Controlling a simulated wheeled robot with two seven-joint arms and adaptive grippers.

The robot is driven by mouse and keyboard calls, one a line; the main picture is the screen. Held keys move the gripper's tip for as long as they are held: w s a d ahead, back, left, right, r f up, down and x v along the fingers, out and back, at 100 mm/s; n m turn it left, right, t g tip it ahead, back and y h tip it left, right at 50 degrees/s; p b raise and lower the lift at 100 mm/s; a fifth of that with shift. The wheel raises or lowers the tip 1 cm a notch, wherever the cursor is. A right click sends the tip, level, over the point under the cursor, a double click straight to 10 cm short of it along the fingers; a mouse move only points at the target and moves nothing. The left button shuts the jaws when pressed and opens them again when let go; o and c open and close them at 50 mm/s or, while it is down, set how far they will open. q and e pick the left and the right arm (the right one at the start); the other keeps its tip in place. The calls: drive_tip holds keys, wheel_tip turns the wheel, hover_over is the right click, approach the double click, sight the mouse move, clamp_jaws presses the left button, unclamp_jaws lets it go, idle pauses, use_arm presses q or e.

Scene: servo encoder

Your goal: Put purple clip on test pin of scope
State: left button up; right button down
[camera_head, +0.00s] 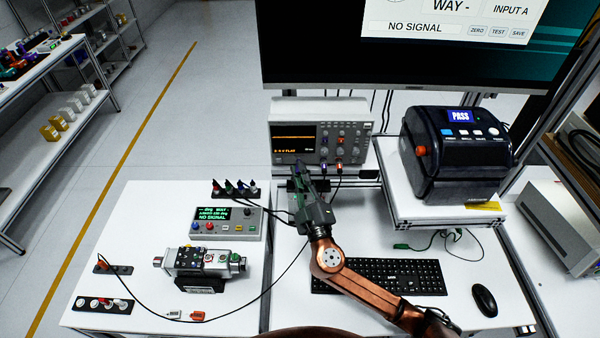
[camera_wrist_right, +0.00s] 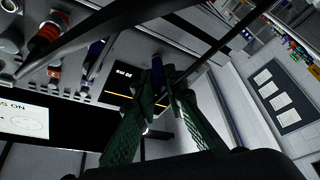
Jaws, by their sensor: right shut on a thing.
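The scope (camera_head: 320,110) stands at the back of the bench, with its lit screen on the left and knobs on the right. My right gripper (camera_head: 300,172) is just in front of the scope's lower front. In the right wrist view, its green fingertips (camera_wrist_right: 160,98) are shut on a small dark purple clip (camera_wrist_right: 158,72), which points toward the scope face near the screen (camera_wrist_right: 120,82). I cannot tell whether the clip touches a test pin; the pin itself is not clear. My left gripper is not in view.
A clip rack (camera_head: 236,190) and a meter box (camera_head: 226,224) are left of my right arm. A servo unit (camera_head: 200,264) lies in front. The black cable (camera_head: 262,293) loops across the bench. A label printer (camera_head: 456,158), keyboard (camera_head: 385,275) and mouse (camera_head: 484,299) are right.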

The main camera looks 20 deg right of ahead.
drive_tip(key=shift+w, duration=0.1)
drive_tip(key=c, duration=1.9)
unclamp_jaws()
drive_tip(key=s+a, duration=0.2)
drive_tip(key=s, duration=0.4)
drive_tip(key=shift+s, duration=0.35)
